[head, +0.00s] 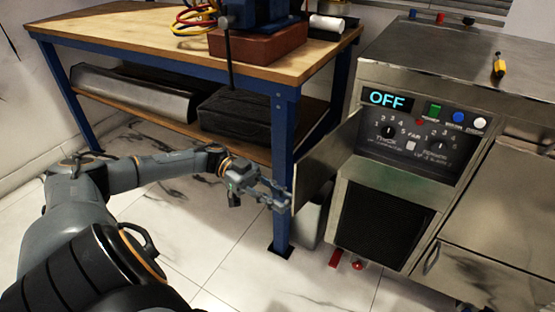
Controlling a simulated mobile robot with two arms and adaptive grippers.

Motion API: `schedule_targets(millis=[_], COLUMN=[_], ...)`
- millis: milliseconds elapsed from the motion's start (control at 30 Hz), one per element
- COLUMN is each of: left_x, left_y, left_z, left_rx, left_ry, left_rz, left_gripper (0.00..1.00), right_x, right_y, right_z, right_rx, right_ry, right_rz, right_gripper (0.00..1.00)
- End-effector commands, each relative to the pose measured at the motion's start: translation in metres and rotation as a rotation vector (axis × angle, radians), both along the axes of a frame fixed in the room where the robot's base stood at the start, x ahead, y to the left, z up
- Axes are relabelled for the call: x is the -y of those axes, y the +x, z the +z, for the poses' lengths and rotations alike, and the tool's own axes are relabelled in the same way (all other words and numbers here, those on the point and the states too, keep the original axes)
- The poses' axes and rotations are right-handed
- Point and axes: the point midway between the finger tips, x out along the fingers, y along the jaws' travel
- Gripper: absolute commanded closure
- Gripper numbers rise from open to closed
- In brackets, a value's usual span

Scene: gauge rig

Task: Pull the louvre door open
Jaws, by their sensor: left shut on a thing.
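The louvre door appears to be the flat grey metal panel (322,163) standing out from the left side of the steel cabinet. It is swung out at an angle toward the blue table leg; its slats cannot be made out from here. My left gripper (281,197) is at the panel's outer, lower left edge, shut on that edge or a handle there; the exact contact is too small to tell. My right gripper is not in view.
The steel cabinet (455,72) has a control panel reading OFF (388,99) above a dark mesh front (383,229). A wooden workbench (130,38) with a blue leg (284,160) stands close behind my gripper. Red parts (336,258) sit on the floor below. Floor at front is clear.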

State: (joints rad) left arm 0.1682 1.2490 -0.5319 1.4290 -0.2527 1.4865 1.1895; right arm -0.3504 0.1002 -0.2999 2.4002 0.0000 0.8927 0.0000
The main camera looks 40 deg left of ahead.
Motion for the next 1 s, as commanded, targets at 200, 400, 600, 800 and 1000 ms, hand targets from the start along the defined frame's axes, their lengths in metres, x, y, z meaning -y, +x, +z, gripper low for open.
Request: schedule_targets(millis=[200,400,600,800,1000], left_x=[0.0002,0.0002,0.0002,0.0001,-0.0017], left_y=[-0.0001,-0.0002,-0.0001,0.0001,0.0005], left_z=[-0.0013,-0.0010,-0.0009,-0.0005,-0.0002], left_rx=[-0.003,-0.003,-0.002,-0.001,0.000], left_ry=[0.000,0.001,0.000,0.000,0.000], left_rz=[-0.012,-0.013,-0.013,-0.012,-0.011], left_gripper=[1.00,1.00,0.70,0.58,0.58], right_x=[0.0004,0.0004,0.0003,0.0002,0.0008], right_y=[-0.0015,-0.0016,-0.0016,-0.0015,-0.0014], right_z=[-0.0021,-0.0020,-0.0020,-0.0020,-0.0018], right_rx=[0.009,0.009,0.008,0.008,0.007], right_ry=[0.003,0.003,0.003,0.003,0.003], right_rz=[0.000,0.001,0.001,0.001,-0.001], right_gripper=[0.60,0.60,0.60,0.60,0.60])
